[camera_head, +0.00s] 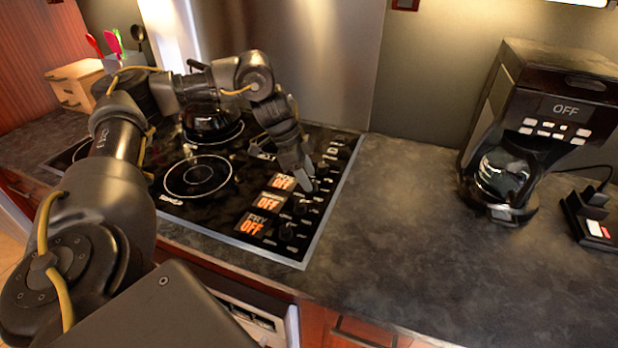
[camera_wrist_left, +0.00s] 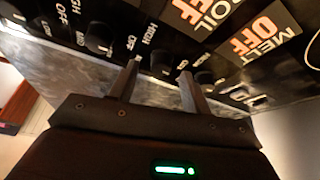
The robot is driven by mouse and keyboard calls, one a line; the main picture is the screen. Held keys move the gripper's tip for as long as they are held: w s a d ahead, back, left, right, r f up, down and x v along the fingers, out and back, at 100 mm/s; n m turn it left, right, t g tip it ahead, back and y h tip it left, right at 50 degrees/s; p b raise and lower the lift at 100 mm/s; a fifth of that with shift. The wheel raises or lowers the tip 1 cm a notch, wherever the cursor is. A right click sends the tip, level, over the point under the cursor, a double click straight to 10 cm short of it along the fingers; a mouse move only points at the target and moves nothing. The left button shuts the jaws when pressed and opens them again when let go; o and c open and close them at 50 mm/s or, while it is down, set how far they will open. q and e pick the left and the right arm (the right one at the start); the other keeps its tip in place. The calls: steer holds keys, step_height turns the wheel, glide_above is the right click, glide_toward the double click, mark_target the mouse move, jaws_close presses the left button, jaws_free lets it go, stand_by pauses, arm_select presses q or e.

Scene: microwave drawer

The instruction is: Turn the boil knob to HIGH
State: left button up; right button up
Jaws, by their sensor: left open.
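My right gripper is out of view.
A kettle (camera_head: 205,122) stands on the rear burner. The front burner (camera_head: 197,177) is empty. A coffee maker (camera_head: 545,120) stands at the right. The counter (camera_head: 400,230) between is clear.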

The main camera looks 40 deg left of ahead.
arm_select(q)
steer(key=shift+x, duration=0.8)
steer(key=shift+f, duration=0.1)
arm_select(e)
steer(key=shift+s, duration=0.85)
arm_select(q)
steer(key=shift+c, duration=0.2)
steer(key=c, duration=0.9)
steer(key=shift+c, duration=0.2)
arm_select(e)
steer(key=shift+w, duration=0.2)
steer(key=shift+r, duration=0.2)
